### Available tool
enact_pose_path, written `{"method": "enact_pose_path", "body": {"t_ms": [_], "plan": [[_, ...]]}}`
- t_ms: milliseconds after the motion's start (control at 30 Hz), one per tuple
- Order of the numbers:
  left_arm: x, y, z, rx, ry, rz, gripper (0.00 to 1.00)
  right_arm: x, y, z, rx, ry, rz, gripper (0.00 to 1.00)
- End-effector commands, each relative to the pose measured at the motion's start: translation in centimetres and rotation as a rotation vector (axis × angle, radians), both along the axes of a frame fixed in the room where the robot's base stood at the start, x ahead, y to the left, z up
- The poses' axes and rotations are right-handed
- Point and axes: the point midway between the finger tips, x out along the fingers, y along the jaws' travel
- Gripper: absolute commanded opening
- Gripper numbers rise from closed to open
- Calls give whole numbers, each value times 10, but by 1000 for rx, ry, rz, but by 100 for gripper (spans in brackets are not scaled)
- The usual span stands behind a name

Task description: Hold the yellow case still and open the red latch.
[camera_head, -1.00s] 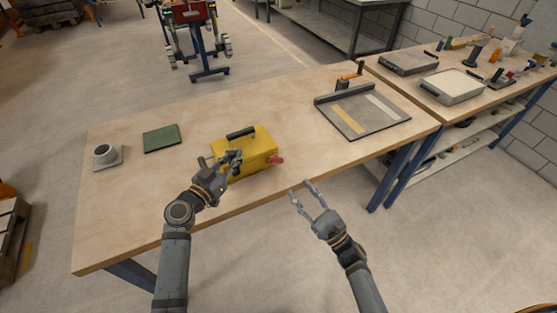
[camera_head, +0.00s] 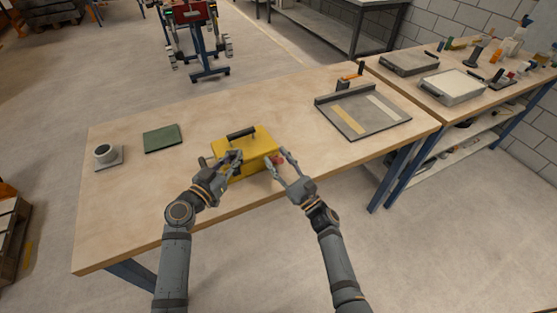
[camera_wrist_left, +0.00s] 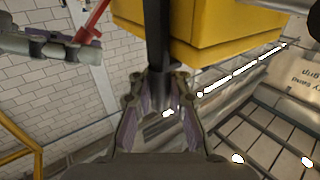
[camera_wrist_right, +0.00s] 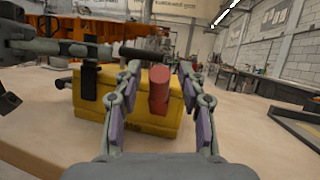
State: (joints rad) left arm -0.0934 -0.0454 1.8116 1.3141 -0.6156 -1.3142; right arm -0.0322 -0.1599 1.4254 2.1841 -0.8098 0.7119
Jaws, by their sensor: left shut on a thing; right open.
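The yellow case (camera_head: 258,148) stands upright near the table's front edge, with a black handle (camera_head: 240,133) on top. It fills the top of the left wrist view (camera_wrist_left: 215,28). My left gripper (camera_head: 237,156) is at its front, shut on a dark bar (camera_wrist_left: 157,40) by the case. I cannot tell how the bar joins the case. The red latch (camera_wrist_right: 158,90) is on the case's right end and also shows in the left wrist view (camera_wrist_left: 97,20). My right gripper (camera_wrist_right: 158,75) is open with its fingers on either side of the latch. I cannot tell if they touch it.
A green pad (camera_head: 162,139) and a grey round fixture (camera_head: 106,156) lie left of the case. A grey tray with strips (camera_head: 325,103) sits at the right. A black clasp (camera_wrist_right: 89,80) is on the case. The tabletop between the case and tray is clear.

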Motion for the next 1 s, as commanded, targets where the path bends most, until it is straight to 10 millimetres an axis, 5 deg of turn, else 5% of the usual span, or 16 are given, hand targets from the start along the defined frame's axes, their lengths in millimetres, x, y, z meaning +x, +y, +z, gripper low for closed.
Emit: {"method": "enact_pose_path", "body": {"t_ms": [167,500,1000], "plan": [[0,0,0,1,1,0,0,0,0,0,0,0,0,41],[0,0,0,1,1,0,0,0,0,0,0,0,0,0],[0,0,0,1,1,1,0,-3,-1,-6,30,-61,6,0]]}}
